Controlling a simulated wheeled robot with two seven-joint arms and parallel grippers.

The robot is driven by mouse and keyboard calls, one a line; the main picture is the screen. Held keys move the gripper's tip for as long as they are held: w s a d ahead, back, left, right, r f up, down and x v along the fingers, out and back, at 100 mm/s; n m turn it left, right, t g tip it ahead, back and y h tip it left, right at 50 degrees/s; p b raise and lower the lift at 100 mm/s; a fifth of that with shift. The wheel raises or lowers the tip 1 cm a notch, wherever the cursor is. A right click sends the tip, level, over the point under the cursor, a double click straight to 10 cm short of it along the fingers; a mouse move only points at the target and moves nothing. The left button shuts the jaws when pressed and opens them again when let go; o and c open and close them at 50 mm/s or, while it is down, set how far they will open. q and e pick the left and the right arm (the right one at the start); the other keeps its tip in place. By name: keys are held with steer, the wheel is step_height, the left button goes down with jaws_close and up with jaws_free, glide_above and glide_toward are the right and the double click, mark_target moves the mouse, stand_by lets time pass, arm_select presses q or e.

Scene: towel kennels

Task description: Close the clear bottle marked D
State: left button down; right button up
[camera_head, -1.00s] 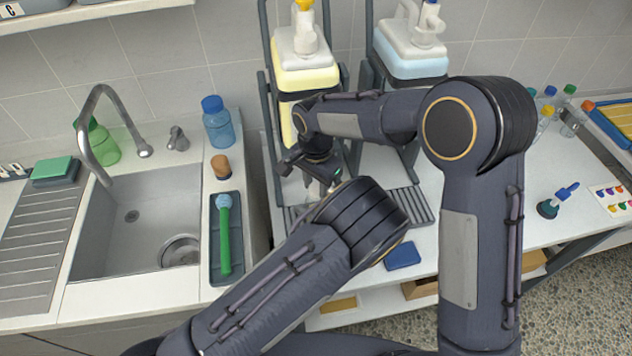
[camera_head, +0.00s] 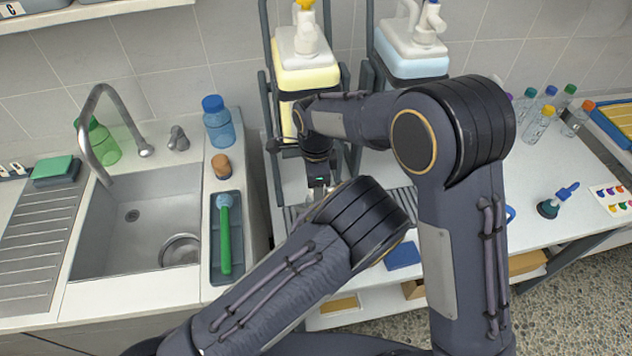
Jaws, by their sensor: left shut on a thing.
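My left arm comes in from the lower left, and its elbow hides most of the left gripper (camera_head: 315,198). That gripper is shut on a small pale, clear thing, apparently the clear bottle, in front of the yellow-filled dispenser. Little of the bottle shows, and no letter D can be read. My right arm arches over from the right, with its wrist (camera_head: 317,150) pointing down just above that spot. The right fingers are hidden or too small to tell whether they are open. The bottle's cap cannot be made out.
The yellow dispenser (camera_head: 306,76) and blue dispenser (camera_head: 412,66) stand in frames behind. Several capped clear bottles (camera_head: 537,124) stand at the back right. A blue sponge (camera_head: 403,255) lies near the front edge. The sink (camera_head: 135,235) is left.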

steer(key=shift+r, duration=2.3)
steer(key=shift+c, duration=0.3)
steer(key=n, duration=0.4)
steer(key=shift+r+n, duration=0.3)
steer(key=shift+n, duration=0.1)
steer(key=n, duration=0.3)
steer(key=r+n, duration=0.1)
steer(key=n, duration=0.8)
steer(key=shift+r, duration=0.4)
steer(key=n, duration=0.6)
steer(key=shift+d+r+n, duration=0.1)
steer(key=shift+r+n, duration=0.2)
steer(key=shift+r, duration=0.1)
steer(key=shift+f, duration=0.15)
